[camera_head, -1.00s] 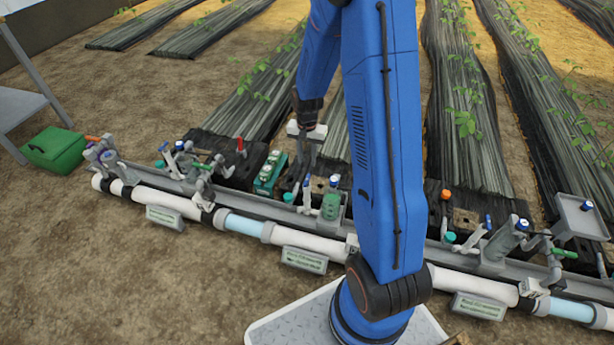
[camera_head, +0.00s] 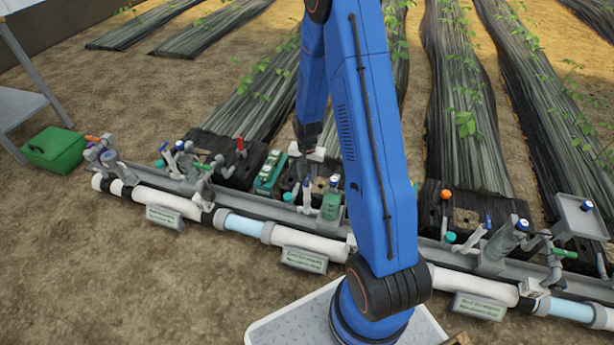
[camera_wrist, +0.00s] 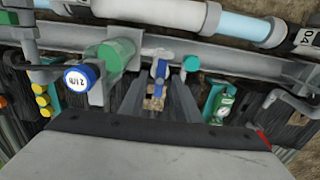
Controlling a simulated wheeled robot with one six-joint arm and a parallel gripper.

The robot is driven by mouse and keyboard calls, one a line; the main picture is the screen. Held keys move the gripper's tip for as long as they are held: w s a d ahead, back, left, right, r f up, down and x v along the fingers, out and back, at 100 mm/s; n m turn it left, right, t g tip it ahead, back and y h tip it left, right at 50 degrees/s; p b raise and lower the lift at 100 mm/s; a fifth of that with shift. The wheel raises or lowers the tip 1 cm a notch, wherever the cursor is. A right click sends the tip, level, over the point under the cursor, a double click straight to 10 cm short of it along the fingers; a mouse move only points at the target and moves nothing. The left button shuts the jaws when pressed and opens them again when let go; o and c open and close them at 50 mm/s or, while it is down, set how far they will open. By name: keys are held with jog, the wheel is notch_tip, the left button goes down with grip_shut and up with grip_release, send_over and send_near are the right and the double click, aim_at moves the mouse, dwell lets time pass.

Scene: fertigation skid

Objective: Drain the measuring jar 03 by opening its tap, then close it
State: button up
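A measuring jar (camera_head: 331,206) with green contents stands on the middle pipe section, with a blue cap. No jar number 03 is readable. Beside it is a tap with a blue handle (camera_wrist: 161,69), which shows as a pale lever (camera_head: 307,192) in the head view. My gripper (camera_head: 307,172) points down over this spot. In the wrist view its fingers (camera_wrist: 158,100) are apart, with the handle just beyond and between them. I cannot tell whether they touch it.
A teal cap (camera_wrist: 191,62) sits close to the tap. A teal crate of bottles (camera_head: 270,172) stands to the left. Another jar (camera_head: 506,236) is on the right section. White pipe (camera_head: 310,262) runs along the front. A green box (camera_head: 54,148) lies far left.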

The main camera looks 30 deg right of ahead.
grip_shut()
jog(key=shift+n, duration=0.3)
jog(key=n, duration=1.1)
jog(key=shift+n, duration=0.4)
jog(key=n, duration=0.5)
jog(key=shift+n, duration=0.4)
